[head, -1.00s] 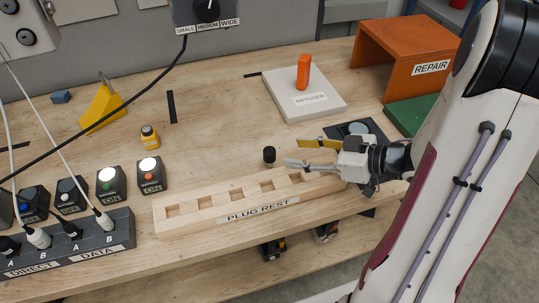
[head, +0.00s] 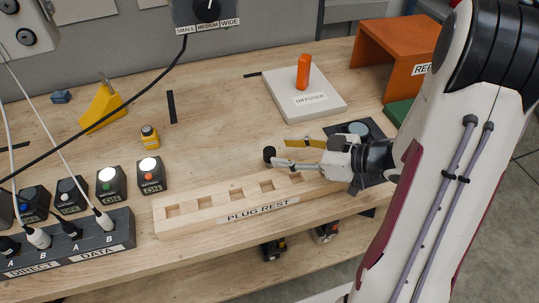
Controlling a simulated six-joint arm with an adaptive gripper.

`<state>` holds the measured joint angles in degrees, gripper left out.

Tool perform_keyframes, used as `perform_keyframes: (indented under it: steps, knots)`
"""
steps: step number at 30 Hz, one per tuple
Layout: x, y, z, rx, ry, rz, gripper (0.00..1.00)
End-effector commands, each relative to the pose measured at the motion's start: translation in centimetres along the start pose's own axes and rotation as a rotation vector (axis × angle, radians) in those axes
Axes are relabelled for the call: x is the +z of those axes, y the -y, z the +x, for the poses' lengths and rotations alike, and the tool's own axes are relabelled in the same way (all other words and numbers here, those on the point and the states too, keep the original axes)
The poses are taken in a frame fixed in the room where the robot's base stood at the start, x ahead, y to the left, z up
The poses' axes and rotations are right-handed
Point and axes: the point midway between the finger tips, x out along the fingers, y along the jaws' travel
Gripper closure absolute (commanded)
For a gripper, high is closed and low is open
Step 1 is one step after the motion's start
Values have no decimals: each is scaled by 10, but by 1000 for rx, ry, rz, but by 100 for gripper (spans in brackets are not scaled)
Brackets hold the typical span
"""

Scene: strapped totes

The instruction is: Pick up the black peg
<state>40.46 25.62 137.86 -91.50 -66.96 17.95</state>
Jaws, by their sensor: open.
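The black peg (head: 269,154) is a short dark cylinder standing on the wooden table, just behind the plug rest. My gripper (head: 279,153) comes in low from the right with its fingers pointing left. It is open. The tip of the nearer, grey finger is at the peg's lower right side in the picture; I cannot tell whether it touches. The farther, yellow-faced finger lies behind and to the right of the peg. The peg's lower right edge is partly hidden by the near fingertip.
The wooden plug rest (head: 205,211) with several square holes lies just in front. The pale diffuser plate (head: 328,104) with an orange block (head: 303,71) stands behind. A dark mat (head: 374,133) lies by my wrist. The table left of the peg is clear to the small yellow item (head: 150,137).

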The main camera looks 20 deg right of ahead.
Motion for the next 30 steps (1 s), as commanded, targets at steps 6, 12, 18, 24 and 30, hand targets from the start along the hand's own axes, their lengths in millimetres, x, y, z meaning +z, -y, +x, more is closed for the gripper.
perform_keyframes:
  steps: [6, 12, 18, 24, 30]
  knots:
    - [-1, 2, 21, -3, 1, 0, 57]
    - [-1, 2, 32, 0, 1, -1, 57]
    - [-1, 1, 33, 1, 0, -1, 57]
    - [-1, 1, 33, 1, 1, 0, 57]
    - [-1, 1, 33, 1, 1, 0, 65]
